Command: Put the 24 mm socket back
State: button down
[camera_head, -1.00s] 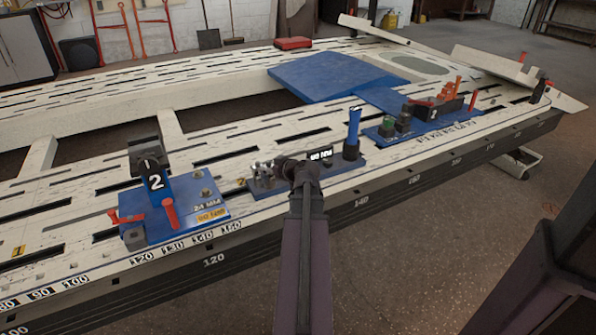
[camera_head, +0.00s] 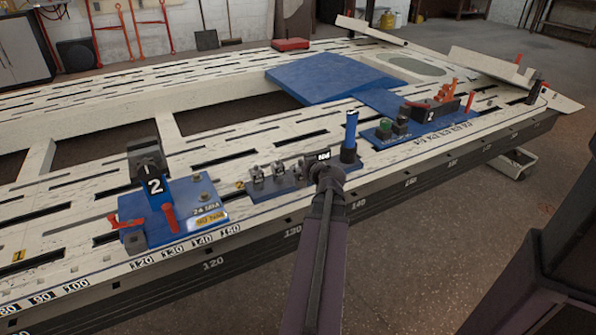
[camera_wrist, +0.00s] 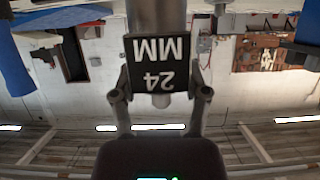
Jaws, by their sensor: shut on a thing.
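In the wrist view my gripper (camera_wrist: 160,92) is shut on the 24 mm socket (camera_wrist: 158,15), a grey metal cylinder with a black plate reading "24 MM" upside down between the fingers. In the head view my gripper (camera_head: 325,165) is over the near bench rail, beside a small blue holder with several metal clips (camera_head: 279,172). My own arm hides the socket's lower part and the holder's right end there.
A blue upright cylinder (camera_head: 350,137) stands just right of my gripper. Farther right is another blue plate (camera_head: 392,142) with green and dark parts and orange pieces. The slotted white bench (camera_head: 60,215) has bare room at the left.

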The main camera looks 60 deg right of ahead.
jog(key=w+d+f+b, duration=0.1)
jog(key=w+d, duration=0.7)
jog(key=d, duration=0.5)
jog(key=shift+w+d+f, duration=0.15)
jog(key=shift+w+f, duration=0.1)
jog(key=shift+w, duration=0.1)
jog(key=shift+f+b, duration=0.1)
jog(key=shift+b, duration=0.25)
jog(key=shift+f+b, duration=1.7)
jog(key=shift+f+b, duration=0.6)
jog(key=shift+c, duration=0.4)
grip_release()
jog(key=shift+r, duration=0.2)
